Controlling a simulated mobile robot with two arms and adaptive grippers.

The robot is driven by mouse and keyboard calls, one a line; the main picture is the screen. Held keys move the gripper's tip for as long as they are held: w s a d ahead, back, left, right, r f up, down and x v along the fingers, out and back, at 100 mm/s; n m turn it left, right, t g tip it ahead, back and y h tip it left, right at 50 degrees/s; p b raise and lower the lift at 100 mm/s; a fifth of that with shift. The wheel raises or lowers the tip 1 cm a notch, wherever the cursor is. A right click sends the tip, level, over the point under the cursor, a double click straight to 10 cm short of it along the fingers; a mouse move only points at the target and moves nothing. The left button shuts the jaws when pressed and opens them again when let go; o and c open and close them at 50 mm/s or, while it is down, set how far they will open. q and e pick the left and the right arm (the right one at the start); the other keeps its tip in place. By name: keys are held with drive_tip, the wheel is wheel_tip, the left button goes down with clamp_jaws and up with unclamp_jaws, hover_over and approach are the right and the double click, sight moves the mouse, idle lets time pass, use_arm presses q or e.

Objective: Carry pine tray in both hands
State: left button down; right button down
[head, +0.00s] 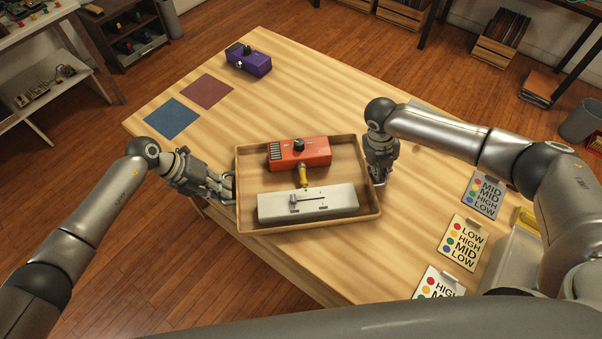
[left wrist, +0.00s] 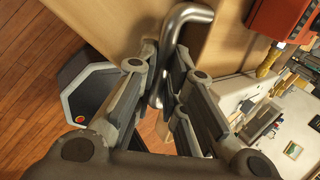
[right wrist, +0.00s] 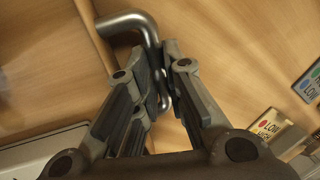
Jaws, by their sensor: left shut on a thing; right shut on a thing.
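The pine tray (head: 310,227) is in the middle of the head view, over the wooden table and looking about level. I cannot tell whether it touches the tabletop. In it lie an orange-red box (head: 318,153) with a black knob, a pale grey box (head: 335,205) with a slider, and a small yellow piece (head: 303,175) between them. My left gripper (head: 229,187) is shut on the tray's left metal handle (left wrist: 173,30). My right gripper (head: 378,180) is shut on its right metal handle (right wrist: 130,21).
The table (head: 300,75) has clear room behind the tray. A purple box (head: 249,60), a maroon square (head: 205,91) and a blue square (head: 172,118) lie at its back left. Cards with coloured dots (head: 484,195) lie along the right. The left arm is near the table's edge.

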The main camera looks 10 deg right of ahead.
use_arm(q)
drive_tip(key=c, duration=1.9)
unclamp_jaws()
drive_tip(key=shift+f, duration=0.25)
use_arm(e)
drive_tip(key=c, duration=1.9)
unclamp_jaws()
drive_tip(key=shift+d+f, duration=0.1)
drive_tip(key=shift+f, duration=0.15)
use_arm(q)
drive_tip(key=o, duration=0.4)
drive_tip(key=shift+r, duration=0.1)
use_arm(e)
drive_tip(key=o, duration=0.4)
drive_tip(key=shift+r, duration=0.1)
drive_tip(key=shift+s, duration=0.1)
use_arm(q)
drive_tip(key=shift+r, duration=0.1)
use_arm(e)
drive_tip(key=shift+r, duration=0.15)
